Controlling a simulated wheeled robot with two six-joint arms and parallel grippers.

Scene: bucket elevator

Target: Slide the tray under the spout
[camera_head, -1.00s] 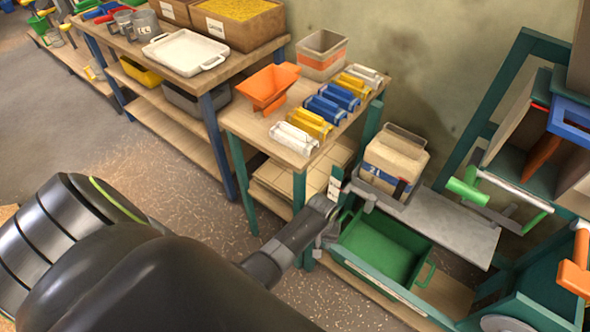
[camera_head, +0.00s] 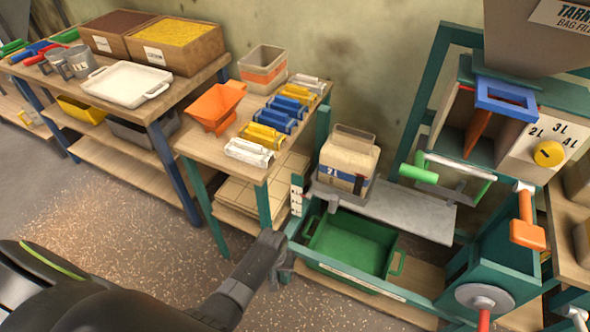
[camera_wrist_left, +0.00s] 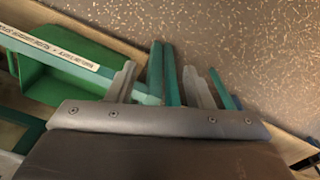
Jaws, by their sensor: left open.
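The green tray (camera_head: 348,243) lies in a low teal frame at the lower middle of the head view, left of the machine. It also shows at the left of the left wrist view (camera_wrist_left: 62,75). My left gripper (camera_head: 281,268) is at the frame's near left corner, outside the tray. In the wrist view its two fingers (camera_wrist_left: 160,75) are apart, with teal bars showing between them; I cannot tell whether they touch. An orange chute (camera_head: 478,130) hangs inside the machine at the right; I cannot tell whether it is the spout. My right gripper is not in view.
A beige container (camera_head: 348,160) stands on a grey shelf (camera_head: 410,212) behind the tray. A bench (camera_head: 258,170) with coloured blocks and an orange hopper (camera_head: 213,105) stands left of it. Bare board shows right of the tray. Floor is clear in front.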

